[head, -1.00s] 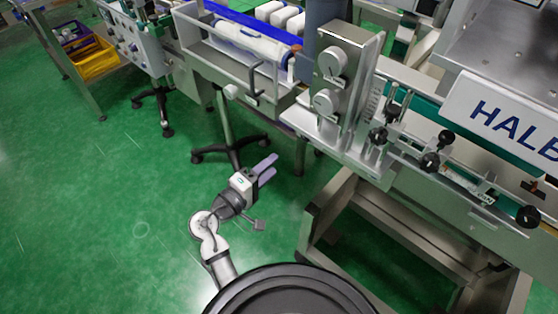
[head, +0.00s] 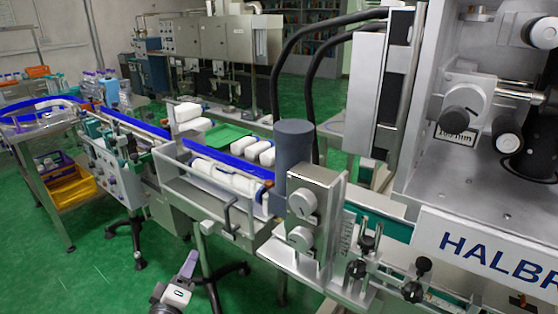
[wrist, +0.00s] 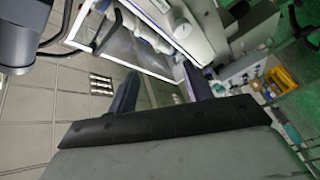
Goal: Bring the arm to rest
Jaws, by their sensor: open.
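My gripper (head: 186,268) shows at the bottom of the head view, low in front of the machine line. Its purple-grey fingers point up, and the rest of my arm is cut off by the lower edge. In the wrist view the two fingers of my gripper (wrist: 162,92) stand apart with nothing between them. It is open and empty. The conveyor's metal tray (head: 205,205) is above and to the right of it in the head view, apart from the fingers.
The sleeve machine (head: 470,200) fills the right side. White bottles (head: 262,151) lie on the blue conveyor (head: 140,126). A wheeled stand's black foot (head: 232,270) is just right of my gripper. A yellow crate (head: 72,188) is at left. Green floor (head: 85,270) is free at lower left.

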